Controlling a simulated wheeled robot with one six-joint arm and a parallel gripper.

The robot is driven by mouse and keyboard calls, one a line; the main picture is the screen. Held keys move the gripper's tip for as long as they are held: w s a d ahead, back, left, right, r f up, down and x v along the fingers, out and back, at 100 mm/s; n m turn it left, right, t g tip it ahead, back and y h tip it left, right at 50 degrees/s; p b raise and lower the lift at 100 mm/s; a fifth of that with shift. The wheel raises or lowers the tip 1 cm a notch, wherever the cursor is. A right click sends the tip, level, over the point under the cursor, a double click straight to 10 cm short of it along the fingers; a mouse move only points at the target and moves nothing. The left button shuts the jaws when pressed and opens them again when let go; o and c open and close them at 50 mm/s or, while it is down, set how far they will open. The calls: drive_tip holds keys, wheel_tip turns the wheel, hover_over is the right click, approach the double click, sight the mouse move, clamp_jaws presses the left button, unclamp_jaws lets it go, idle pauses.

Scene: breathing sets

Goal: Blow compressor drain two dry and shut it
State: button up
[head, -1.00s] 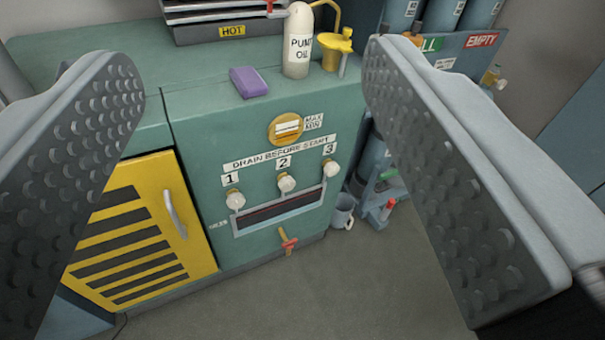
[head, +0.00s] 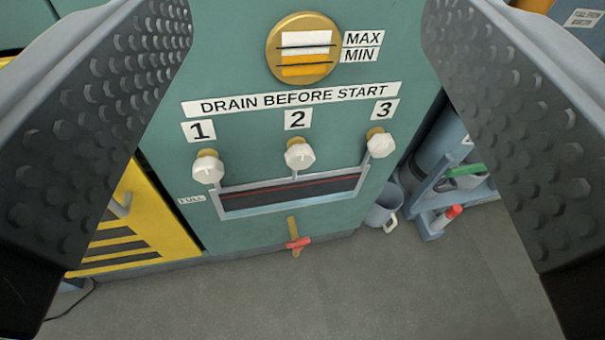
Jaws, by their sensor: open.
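Drain two is the middle white knob (head: 299,155) on a brass stem, under the label "2" (head: 297,119) on the green compressor front (head: 240,60). Drain knob one (head: 207,169) is to its left and drain knob three (head: 380,144) to its right. Below the knobs is a framed slot (head: 290,193) with a dark inside and a red line across it. My gripper (head: 310,150) is open, its two studded fingers at the left and right of the view. Nothing is between them, and the knobs appear ahead of them, apart.
A brass drain with a red handle (head: 298,243) sticks out below the slot. A round oil gauge (head: 303,48) is above. A yellow slatted door (head: 135,225) is at left. A grey mug (head: 385,205) and a blue rack (head: 445,200) stand at right. The floor in front is clear.

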drive_tip(key=w+d+f+y, duration=0.1)
drive_tip(key=w+d+f, duration=0.1)
drive_tip(key=f, duration=0.6)
drive_tip(key=w+d+f+y, duration=0.1)
drive_tip(key=d+f, duration=0.1)
drive_tip(key=f, duration=0.6)
drive_tip(key=m+y, duration=0.1)
drive_tip(key=y, duration=0.1)
approach(302, 162)
drive_tip(key=x, duration=0.8)
drive_tip(key=shift+w, duration=0.2)
drive_tip(key=c, duration=1)
